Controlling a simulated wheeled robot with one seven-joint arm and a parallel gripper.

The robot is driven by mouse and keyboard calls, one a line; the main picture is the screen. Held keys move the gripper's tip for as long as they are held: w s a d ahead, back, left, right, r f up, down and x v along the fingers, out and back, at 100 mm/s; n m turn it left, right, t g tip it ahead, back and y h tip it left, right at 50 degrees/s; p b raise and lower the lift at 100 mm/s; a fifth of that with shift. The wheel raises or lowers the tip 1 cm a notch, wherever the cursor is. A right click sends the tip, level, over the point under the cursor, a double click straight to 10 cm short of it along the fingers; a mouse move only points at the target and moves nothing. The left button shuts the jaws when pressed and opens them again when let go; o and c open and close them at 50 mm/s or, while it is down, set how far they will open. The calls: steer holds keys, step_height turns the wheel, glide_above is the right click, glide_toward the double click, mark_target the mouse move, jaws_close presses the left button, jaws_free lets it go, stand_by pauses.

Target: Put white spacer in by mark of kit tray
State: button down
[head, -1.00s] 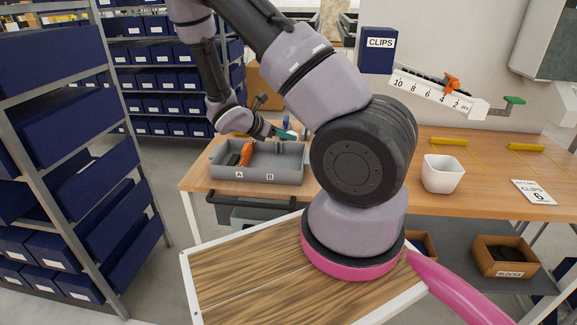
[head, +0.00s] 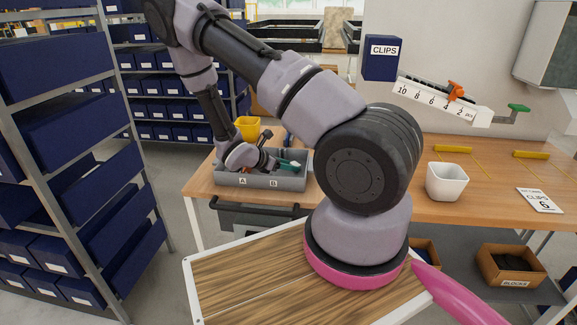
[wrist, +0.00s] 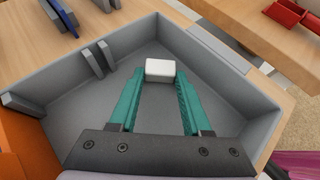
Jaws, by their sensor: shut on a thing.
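The grey kit tray (head: 293,184) stands on the wooden workbench, with marks A and B on its front wall. My gripper (head: 291,164) reaches down into the tray on the B side in the head view. In the wrist view its teal fingers are shut on the white spacer (wrist: 159,69), a small white block between the fingertips. The tray's grey walls (wrist: 222,62) and floor surround it. I cannot tell whether the spacer touches the floor. The spacer does not show clearly in the head view.
Grey divider stubs (wrist: 98,60) stand left of the fingers, and an orange thing (wrist: 22,150) lies at lower left. A white bin (head: 446,182) and a yellow container (head: 248,127) are on the bench. Blue-bin shelving (head: 70,170) is on the left.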

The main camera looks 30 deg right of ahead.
steer(key=shift+c, duration=1.8)
jaws_free()
steer(key=v, duration=1.2)
steer(key=s+a+r+m+t+y, duration=0.1)
steer(key=s+r+m+y, duration=0.3)
steer(key=r, duration=0.8)
steer(key=s+a+r+m+t+y, duration=0.1)
steer(key=s+r+m+t+y, duration=0.1)
steer(key=s+r+m+y, duration=0.3)
steer(key=s+a+r+m+t+y, duration=0.1)
steer(key=s+r+m+y, duration=0.3)
steer(key=s+r+m, duration=0.6)
step_height(320, 180, up, 10)
steer(key=m+t, duration=0.1)
steer(key=m, duration=0.4)
steer(key=shift+r+y, duration=0.15)
steer(key=shift+y, duration=0.15)
steer(key=shift+s+a, duration=0.1)
